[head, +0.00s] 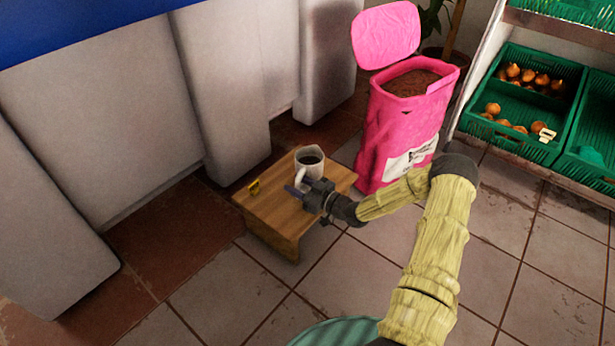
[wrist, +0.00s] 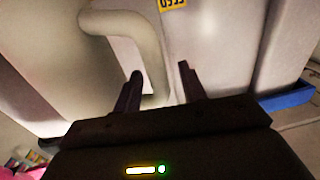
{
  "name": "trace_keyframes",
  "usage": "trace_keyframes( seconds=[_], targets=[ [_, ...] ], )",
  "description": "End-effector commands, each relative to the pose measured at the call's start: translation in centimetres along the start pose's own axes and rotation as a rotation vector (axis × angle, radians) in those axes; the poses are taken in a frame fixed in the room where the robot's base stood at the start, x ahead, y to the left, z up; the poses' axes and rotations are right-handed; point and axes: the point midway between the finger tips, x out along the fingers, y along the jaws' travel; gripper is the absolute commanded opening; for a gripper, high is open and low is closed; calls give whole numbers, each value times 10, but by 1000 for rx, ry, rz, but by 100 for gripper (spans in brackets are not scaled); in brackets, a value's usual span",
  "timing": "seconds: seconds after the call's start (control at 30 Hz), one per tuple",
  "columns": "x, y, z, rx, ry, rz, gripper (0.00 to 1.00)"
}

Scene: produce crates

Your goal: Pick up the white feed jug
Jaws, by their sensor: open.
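The white feed jug (head: 311,175) stands upright on a small wooden table in the head view, with dark contents showing in its open top. My gripper (head: 296,191) is beside the jug, on its near side and low by the tabletop. In the wrist view the jug's pale looped handle (wrist: 147,38) is close, at upper left. My gripper's two dark fingers (wrist: 161,72) are apart. The lower part of the handle appears in the gap between them, near the left finger. I cannot tell how deep it sits. The jug's base is partly hidden by my gripper.
A pink feed sack (head: 385,135) stands just behind right. Pale wall panels (head: 110,110) rise behind left. Green produce crates (head: 522,110) are at far right. Tiled floor lies clear in front.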

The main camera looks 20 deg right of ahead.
Motion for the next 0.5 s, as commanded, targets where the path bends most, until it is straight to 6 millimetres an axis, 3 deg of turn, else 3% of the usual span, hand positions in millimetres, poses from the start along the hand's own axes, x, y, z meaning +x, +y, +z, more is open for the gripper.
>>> trace_keyframes(
  seconds=[0.1,0.3,0.5],
  targets=[
    [0,0,0,0,0,0,38],
    [0,0,0,0,0,0,0],
    [0,0,-1,-2,3,0,0]
  ],
)
